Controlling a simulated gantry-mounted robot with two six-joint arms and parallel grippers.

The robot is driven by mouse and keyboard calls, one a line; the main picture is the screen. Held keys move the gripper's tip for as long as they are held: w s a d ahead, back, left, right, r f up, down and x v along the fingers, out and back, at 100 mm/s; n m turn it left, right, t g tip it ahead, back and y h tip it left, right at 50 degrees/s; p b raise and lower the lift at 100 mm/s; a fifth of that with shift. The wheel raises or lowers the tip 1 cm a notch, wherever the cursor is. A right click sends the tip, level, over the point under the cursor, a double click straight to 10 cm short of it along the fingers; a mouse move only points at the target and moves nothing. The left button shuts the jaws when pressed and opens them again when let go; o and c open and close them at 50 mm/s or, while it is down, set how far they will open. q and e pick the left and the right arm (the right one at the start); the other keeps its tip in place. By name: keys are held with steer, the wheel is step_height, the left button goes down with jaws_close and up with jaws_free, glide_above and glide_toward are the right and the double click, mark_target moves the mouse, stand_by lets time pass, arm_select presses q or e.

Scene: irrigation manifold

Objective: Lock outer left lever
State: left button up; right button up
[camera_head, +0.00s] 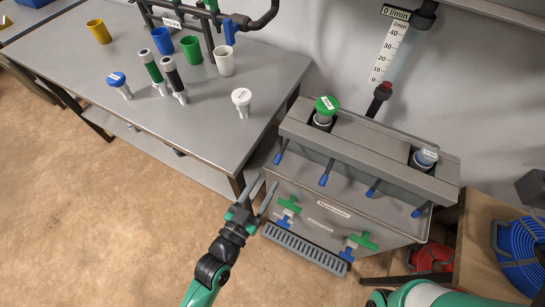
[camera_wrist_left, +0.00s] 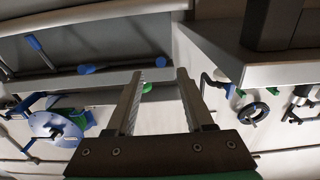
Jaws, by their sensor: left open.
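The manifold box (camera_head: 340,205) has a row of levers with blue tips along its front. The outer left lever (camera_head: 280,152) slants down and forward from the box's left end. In the left wrist view its blue tip (camera_wrist_left: 161,61) appears between the fingertips in the picture, beyond them. My left gripper (camera_head: 265,187) is open and empty, with its fingers pointing up toward that lever from below, apparently apart from it. Its two fingers also show in the left wrist view (camera_wrist_left: 160,75). My right gripper is outside both views; only part of my right arm shows at the lower right.
Other levers (camera_head: 323,180) stand to the right. Green and blue valves (camera_head: 287,210) and a grey grate (camera_head: 305,248) are below. A grey table (camera_head: 120,95) stands left. Hose coils (camera_head: 520,255) lie right.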

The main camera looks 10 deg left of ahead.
mark_target(283, 151)
arm_select(q)
steer(key=b+x, duration=0.3)
steer(key=x, duration=0.8)
steer(key=shift+w+r+b, duration=0.1)
steer(key=shift+w+b, duration=0.1)
steer(key=shift+b, duration=0.15)
steer(key=shift+w+r, duration=0.1)
steer(key=shift+w, duration=0.15)
steer(key=shift+c, duration=0.3)
jaws_close()
